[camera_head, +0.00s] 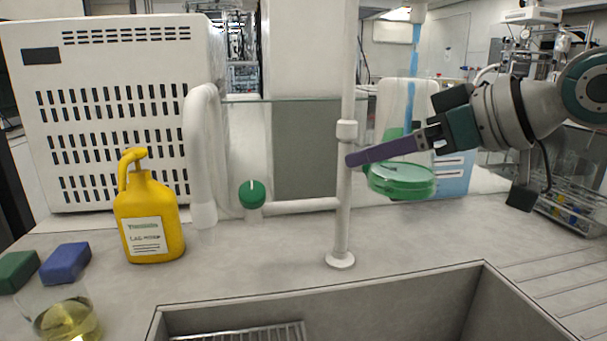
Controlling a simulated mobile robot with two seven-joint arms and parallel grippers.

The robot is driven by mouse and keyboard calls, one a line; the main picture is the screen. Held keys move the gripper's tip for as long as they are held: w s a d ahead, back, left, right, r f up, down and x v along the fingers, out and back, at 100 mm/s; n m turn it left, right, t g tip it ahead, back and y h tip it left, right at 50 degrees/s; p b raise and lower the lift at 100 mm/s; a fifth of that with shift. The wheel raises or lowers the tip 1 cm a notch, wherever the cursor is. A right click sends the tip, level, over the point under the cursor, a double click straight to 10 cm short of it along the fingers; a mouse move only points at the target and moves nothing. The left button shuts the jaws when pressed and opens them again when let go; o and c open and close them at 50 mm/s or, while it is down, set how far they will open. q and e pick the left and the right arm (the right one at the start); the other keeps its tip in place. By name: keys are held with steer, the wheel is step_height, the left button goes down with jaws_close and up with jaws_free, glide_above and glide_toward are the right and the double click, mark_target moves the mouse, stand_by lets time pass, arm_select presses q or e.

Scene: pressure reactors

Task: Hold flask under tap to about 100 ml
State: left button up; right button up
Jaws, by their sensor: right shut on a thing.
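My right gripper (385,152) comes in from the right with long purple fingers. It is shut on a clear flask, whose green liquid (402,181) shows just below the fingers, above the counter. The flask's glass outline is hard to make out against the background. My left gripper is not in view.
A grey sink (400,300) is at the front. A yellow bottle (150,215) stands left of the tap. A glass vessel with yellow liquid (67,320), a blue block (65,263) and a green block (18,271) are at lower left. A tube rack (575,212) is at right.

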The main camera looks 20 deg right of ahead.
stand_by(0.5)
steer(key=shift+s+a+r+p, duration=0.15)
steer(key=shift+s+a+p, duration=0.1)
steer(key=shift+p, duration=0.15)
steer(key=s+a+p, duration=0.1)
steer(key=s+p, duration=0.1)
steer(key=s+a+p, duration=0.3)
steer(key=s+p, duration=0.1)
steer(key=s, duration=0.1)
steer(key=shift+a+r+p, duration=0.1)
steer(key=shift+a+p, duration=0.1)
steer(key=shift+p, duration=0.15)
steer(key=shift+s+a, duration=0.15)
steer(key=shift+s, duration=0.15)
steer(key=shift+f, duration=0.25)
steer(key=shift+r, duration=0.1)
